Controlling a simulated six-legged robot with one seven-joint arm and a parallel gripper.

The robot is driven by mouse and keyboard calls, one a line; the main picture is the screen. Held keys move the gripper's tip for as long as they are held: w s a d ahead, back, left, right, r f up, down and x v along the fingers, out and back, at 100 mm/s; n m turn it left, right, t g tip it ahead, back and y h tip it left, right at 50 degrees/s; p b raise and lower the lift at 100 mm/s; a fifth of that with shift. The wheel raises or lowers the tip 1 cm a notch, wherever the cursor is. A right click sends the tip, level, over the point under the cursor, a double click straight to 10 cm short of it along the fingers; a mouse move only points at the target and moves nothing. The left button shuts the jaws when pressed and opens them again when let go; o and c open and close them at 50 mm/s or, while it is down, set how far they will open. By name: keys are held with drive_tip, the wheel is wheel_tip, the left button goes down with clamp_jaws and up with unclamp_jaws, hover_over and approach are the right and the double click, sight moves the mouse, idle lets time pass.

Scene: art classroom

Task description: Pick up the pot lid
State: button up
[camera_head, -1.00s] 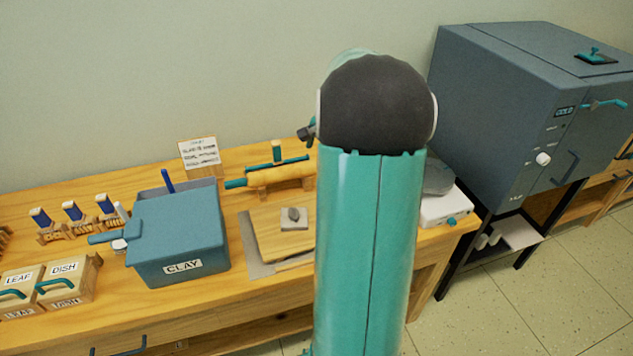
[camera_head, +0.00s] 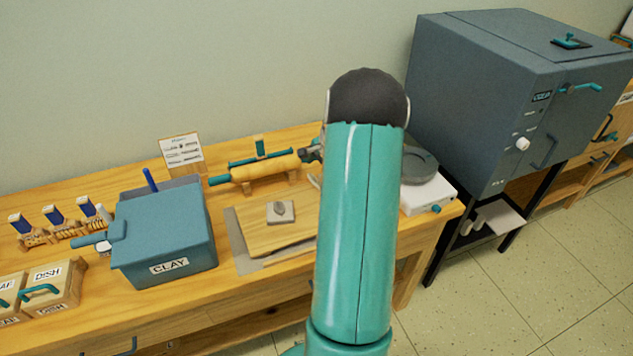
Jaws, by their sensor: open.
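A small pale grey square lid (camera_head: 281,212) with a darker knob on top is the thing that looks like the pot lid. It lies flat on a wooden board (camera_head: 262,238) on the workbench. My teal arm stands upright in front of the bench, to the right of the lid. Only a small dark part of my gripper (camera_head: 312,151) shows past the left side of the arm, above and to the right of the lid and apart from it. It is open; its fingertips are mostly hidden behind the arm.
A blue clay bin (camera_head: 165,240) stands left of the board. A rolling pin (camera_head: 265,172) on a stand lies behind it. A white scale-like device (camera_head: 428,195) sits right of my arm. A large grey kiln (camera_head: 480,100) stands further right. Labelled boxes (camera_head: 45,285) are at the left.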

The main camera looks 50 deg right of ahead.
sight(320, 176)
drive_tip(key=x, duration=0.3)
drive_tip(key=shift+w+f, duration=0.1)
drive_tip(key=shift+f, duration=0.25)
drive_tip(key=shift+c, duration=0.4)
drive_tip(key=c, duration=1)
drive_tip(key=shift+o, duration=0.2)
drive_tip(key=shift+r, duration=0.2)
